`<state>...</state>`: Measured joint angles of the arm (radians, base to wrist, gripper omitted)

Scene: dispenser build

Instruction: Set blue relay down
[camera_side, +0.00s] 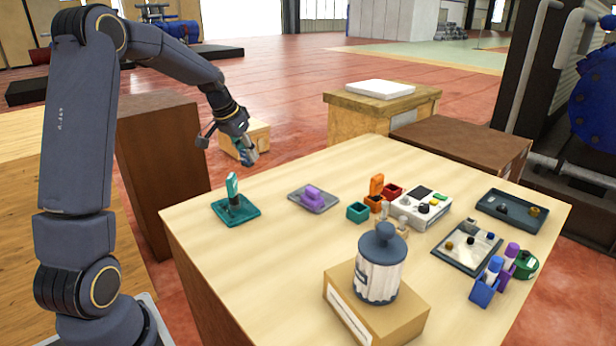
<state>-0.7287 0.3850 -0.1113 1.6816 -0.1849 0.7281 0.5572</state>
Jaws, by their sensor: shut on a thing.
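My gripper (249,158) hangs in the air over the back left edge of the table (300,258), fingers pointing down. It is shut on a small blue piece (243,143), which looks like the blue relay. The fingers hide most of it, so its exact shape and tilt cannot be told. It is clear of the tabletop and apart from the other things. A teal pad (248,212) with an upright teal piece (232,186) lies below it at the table's left. A grey pad (325,206) with a purple piece (312,192) lies to the right of that.
Small teal (358,212), orange (374,204) and red (393,191) boxes stand beside a white device (428,212). A lidded jar (380,270) stands on a cardboard box (398,318) in front. Trays (512,212) and a blue holder (483,293) are right. The front left tabletop is bare.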

